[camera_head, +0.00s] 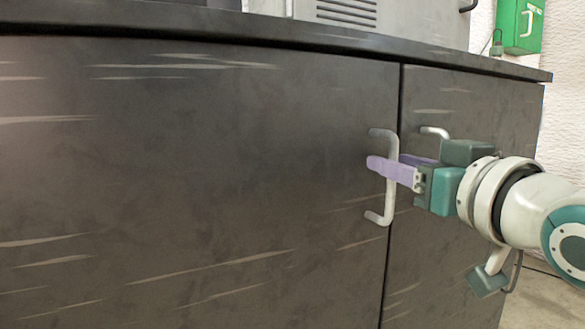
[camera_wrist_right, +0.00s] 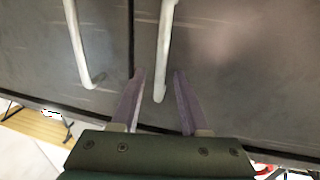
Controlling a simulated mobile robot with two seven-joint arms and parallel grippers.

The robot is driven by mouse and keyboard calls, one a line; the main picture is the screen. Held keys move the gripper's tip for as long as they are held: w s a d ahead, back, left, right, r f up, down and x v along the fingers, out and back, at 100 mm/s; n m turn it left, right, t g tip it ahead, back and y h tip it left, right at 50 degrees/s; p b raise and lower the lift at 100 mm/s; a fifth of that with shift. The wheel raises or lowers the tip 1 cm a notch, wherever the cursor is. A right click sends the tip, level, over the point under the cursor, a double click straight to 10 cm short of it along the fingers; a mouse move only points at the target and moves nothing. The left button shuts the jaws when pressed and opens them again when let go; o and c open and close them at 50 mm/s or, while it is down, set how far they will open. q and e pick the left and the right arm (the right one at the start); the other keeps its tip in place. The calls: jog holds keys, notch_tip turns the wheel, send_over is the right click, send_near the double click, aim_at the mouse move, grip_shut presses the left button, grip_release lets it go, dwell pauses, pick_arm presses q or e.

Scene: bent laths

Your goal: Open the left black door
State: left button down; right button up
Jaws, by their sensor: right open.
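The left black door (camera_head: 200,180) is a wide dark panel with pale streaks. It looks shut, with a thin dark gap along its right edge. Its handle (camera_head: 390,196) is a pale upright bar near that edge. My right gripper (camera_head: 387,162) reaches in from the right at the handle's upper half, with purple fingers open. In the right wrist view, this handle (camera_wrist_right: 165,45) stands between the two separated fingertips, and my right gripper (camera_wrist_right: 158,74) is not closed on it. I cannot tell whether a finger touches the bar. My left gripper is in neither view.
The right black door (camera_head: 450,105) adjoins, with its own handle (camera_head: 434,131) close behind my gripper; that handle also shows in the wrist view (camera_wrist_right: 80,45). A dark countertop (camera_head: 300,35) overhangs both doors, carrying a grey appliance (camera_head: 400,22). A green box (camera_head: 520,27) hangs on the wall.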

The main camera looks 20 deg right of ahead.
jog(key=shift+w, duration=0.7)
jog(key=shift+c, duration=0.3)
grip_shut()
dwell(0.7)
